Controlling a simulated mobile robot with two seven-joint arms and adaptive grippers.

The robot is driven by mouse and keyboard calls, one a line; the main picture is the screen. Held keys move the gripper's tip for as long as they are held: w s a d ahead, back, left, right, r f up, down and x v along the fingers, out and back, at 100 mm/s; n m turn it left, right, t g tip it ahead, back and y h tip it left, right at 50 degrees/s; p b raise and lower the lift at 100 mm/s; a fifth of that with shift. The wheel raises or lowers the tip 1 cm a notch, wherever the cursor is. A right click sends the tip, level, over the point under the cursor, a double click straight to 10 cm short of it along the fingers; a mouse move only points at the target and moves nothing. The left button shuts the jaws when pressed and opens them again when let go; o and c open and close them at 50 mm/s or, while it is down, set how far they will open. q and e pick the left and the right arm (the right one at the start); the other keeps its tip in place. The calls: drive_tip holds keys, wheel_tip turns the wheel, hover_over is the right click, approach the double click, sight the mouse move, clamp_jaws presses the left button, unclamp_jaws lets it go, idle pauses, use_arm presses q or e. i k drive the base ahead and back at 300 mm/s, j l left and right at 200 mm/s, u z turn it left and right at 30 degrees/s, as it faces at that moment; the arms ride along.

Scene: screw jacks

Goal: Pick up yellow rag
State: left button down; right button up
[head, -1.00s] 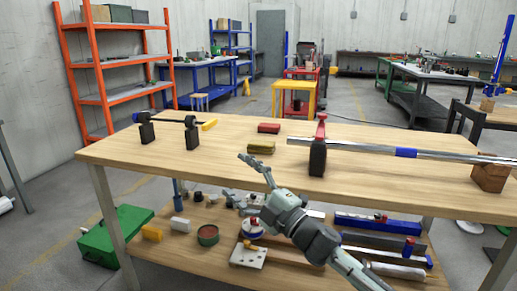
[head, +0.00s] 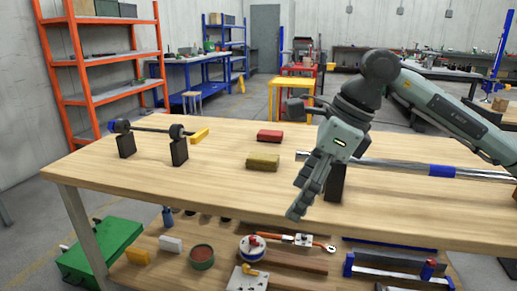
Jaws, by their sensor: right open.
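The yellow rag (head: 263,162) is a small folded olive-yellow block lying on the wooden tabletop, near its middle. It is in full view, just in front of a similar red folded cloth (head: 270,135). My right gripper (head: 292,162) comes in from the right and hangs over the table, to the right of the rag. Its fingers are spread apart and nothing is between them in its grasp. It looks apart from the rag, though its exact height is hard to tell. My left gripper is out of view.
The wooden table (head: 110,170) holds a steel bar with a blue collar (head: 441,171) at right, partly hidden behind my right arm. A dark bar on two black stands (head: 179,152) is at left, beside a yellow block (head: 200,135).

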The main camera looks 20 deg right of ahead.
sight(269, 162)
drive_tip(key=i+l, duration=0.15)
drive_tip(key=i, duration=0.3)
drive_tip(key=i+l, duration=0.2)
drive_tip(key=i, duration=0.25)
